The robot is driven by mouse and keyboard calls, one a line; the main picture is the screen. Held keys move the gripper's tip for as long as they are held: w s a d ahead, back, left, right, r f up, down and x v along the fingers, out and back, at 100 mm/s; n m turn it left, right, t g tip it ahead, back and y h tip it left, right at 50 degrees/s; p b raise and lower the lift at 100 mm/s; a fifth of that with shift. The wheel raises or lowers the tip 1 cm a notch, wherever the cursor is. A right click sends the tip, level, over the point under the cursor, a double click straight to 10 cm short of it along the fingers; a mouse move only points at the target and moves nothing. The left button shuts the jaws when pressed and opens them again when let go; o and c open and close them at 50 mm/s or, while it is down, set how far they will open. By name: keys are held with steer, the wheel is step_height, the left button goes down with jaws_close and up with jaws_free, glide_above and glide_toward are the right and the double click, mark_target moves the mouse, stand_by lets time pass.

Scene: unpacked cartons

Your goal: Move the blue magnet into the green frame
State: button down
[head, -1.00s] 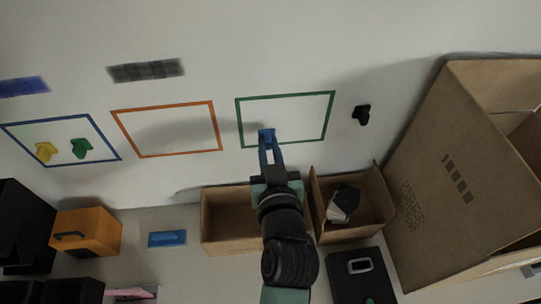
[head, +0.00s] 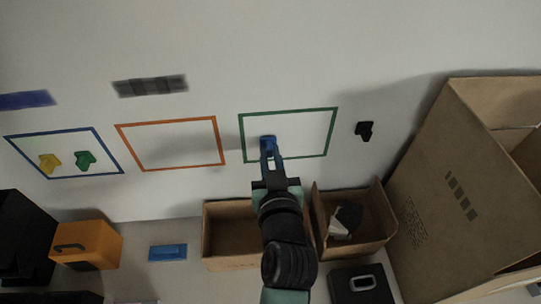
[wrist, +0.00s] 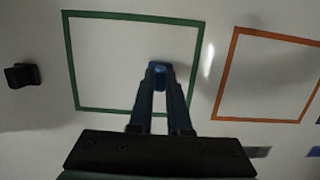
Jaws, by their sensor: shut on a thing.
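The blue magnet (head: 267,141) is at the white board, inside the lower left part of the green frame (head: 289,111). My gripper (head: 269,150) is shut on it, and the fingers hide part of the magnet. In the wrist view the blue magnet (wrist: 158,72) shows between the fingertips of my gripper (wrist: 160,82), within the green frame (wrist: 132,16) near its right side. I cannot tell whether the magnet touches the board.
The orange frame (head: 169,122) is empty. The blue frame (head: 51,134) holds a yellow magnet (head: 50,162) and a green magnet (head: 85,160). A black magnet (head: 365,130) is right of the green frame. Open cartons (head: 228,265) stand below, with a large carton (head: 440,190) at right.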

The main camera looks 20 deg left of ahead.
steer(key=shift+w+a, duration=0.1)
steer(key=shift+w, duration=0.1)
steer(key=c, duration=0.8)
jaws_free()
steer(key=shift+o, duration=0.3)
steer(key=o, duration=0.5)
steer(key=shift+f+b+v, duration=0.15)
steer(key=shift+f+v, duration=0.1)
steer(key=shift+v, duration=1.05)
steer(key=shift+f+b+v, duration=0.2)
steer(key=shift+f+v, duration=0.05)
steer(key=shift+v, duration=1.1)
steer(key=shift+f+b+v, duration=0.15)
steer(key=shift+f+v, duration=0.1)
steer(key=shift+v, duration=1.05)
steer(key=shift+s, duration=0.1)
